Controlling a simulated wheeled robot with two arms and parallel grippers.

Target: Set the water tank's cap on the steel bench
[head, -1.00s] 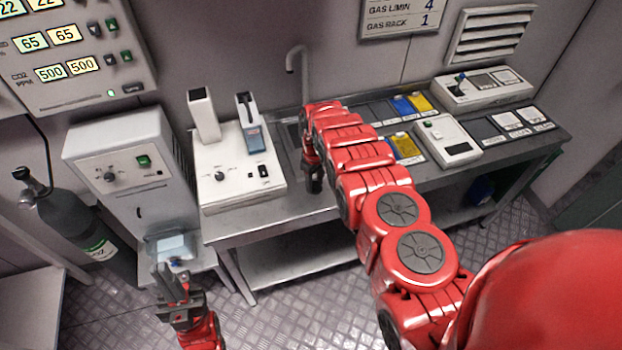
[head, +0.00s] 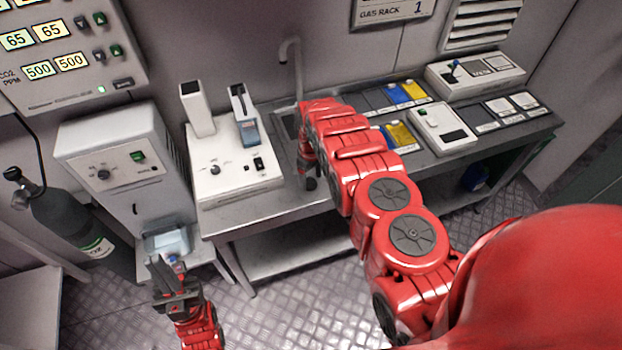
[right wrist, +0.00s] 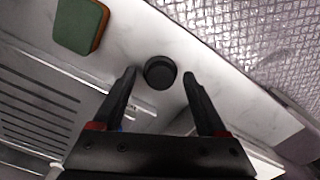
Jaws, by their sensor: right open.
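The cap, a black round piece (right wrist: 160,72), shows in the right wrist view on the pale bench top, near the bench edge. My right gripper (right wrist: 160,80) is open, with one finger on each side of the cap and visible gaps between. In the head view my right gripper (head: 309,180) is low at the front of the steel bench (head: 290,207), mostly hidden by my arm. The translucent water tank (head: 168,243) is below the white cabinet at the lower left. My left gripper (head: 172,272) is at its front side; its finger gap is unclear.
A green and orange sponge (right wrist: 82,25) lies on the bench in the right wrist view. A white instrument (head: 232,170) stands left of my right arm, near a bent tap (head: 296,70). A slotted drain area (right wrist: 40,100) is beside the cap. A gas cylinder (head: 65,215) stands far left.

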